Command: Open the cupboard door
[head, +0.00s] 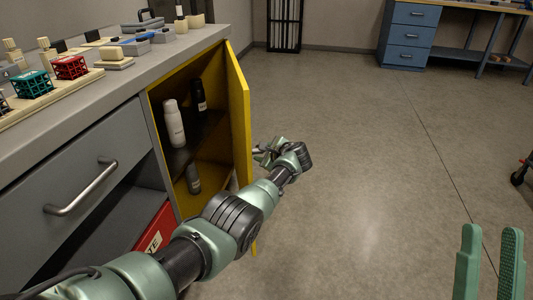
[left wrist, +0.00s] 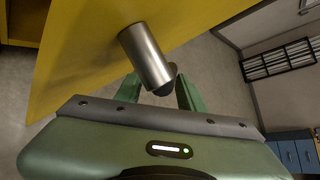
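The cupboard's yellow door (head: 238,115) stands swung well out from its opening and shows its inner face in the head view. Its outer face (left wrist: 95,50) fills the upper left of the left wrist view, with a metal cylindrical handle (left wrist: 146,55). My left gripper (head: 262,150) is just beyond the door's free edge. In the left wrist view its green fingers (left wrist: 160,86) are apart, one on either side of the handle's dark end. Whether they press on it is unclear. My right gripper (head: 491,228) is open and empty over the floor, lower right.
A grey drawer (head: 75,175) with a bar handle is to the left. The worktop (head: 130,77) carries racks and small items. Open floor (head: 380,140) lies right of the door.

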